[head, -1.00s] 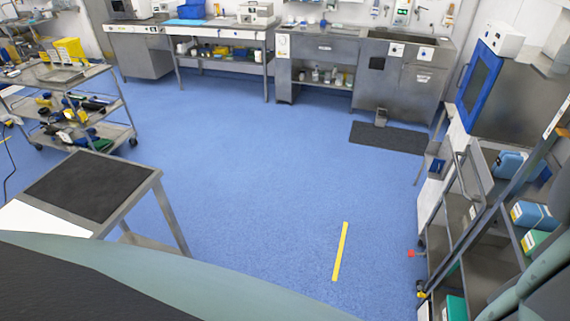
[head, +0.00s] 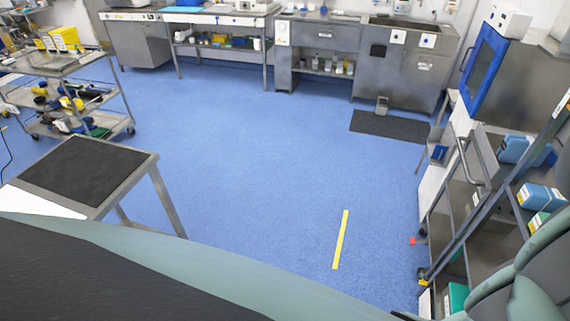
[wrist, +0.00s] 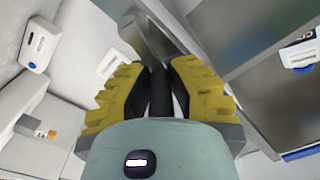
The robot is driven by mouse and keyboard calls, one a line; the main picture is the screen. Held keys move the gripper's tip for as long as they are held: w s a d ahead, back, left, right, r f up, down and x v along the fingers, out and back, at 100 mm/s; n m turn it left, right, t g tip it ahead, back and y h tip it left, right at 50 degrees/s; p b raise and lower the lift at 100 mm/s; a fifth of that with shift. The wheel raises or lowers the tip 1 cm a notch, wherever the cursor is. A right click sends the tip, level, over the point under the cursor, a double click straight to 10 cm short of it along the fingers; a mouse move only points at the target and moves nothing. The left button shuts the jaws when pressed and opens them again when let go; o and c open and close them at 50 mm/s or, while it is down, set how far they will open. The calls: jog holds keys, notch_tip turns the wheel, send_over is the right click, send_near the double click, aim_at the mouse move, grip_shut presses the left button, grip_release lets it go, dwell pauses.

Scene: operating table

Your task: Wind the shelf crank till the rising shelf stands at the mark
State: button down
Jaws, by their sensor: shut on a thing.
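In the wrist view my gripper (wrist: 160,86) has its two yellow ribbed fingers closed on a dark upright handle (wrist: 160,92), which looks like the crank's grip. A grey metal bar (wrist: 150,42) lies just beyond it, and I cannot tell how they join. The gripper and handle do not show in the head view. There, a metal shelf rack (head: 478,215) stands at the right, with blue and green boxes on its shelves. I cannot make out which shelf rises or where the mark is. A small red piece (head: 412,241) shows low beside the rack.
A side table with a black top (head: 85,172) stands at left, a loaded trolley (head: 62,63) behind it. Steel counters line the back. A blue-framed cabinet (head: 483,60) is at right. The blue floor (head: 255,165) is open, with a yellow strip (head: 341,240) on it.

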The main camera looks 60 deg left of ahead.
jog(key=f+m+b, duration=0.1)
jog(key=m+b, duration=0.2)
jog(key=s+d+f+m+b, duration=0.1)
jog(key=m+b, duration=0.2)
jog(key=b, duration=0.1)
jog(key=s+d+f+m+b, duration=0.1)
jog(key=m+b, duration=0.3)
jog(key=shift+s, duration=0.15)
jog(key=shift+r+m, duration=0.1)
jog(key=shift+m, duration=0.2)
jog(key=c, duration=0.9)
grip_release()
jog(key=shift+a, duration=0.1)
jog(key=shift+v, duration=3.8)
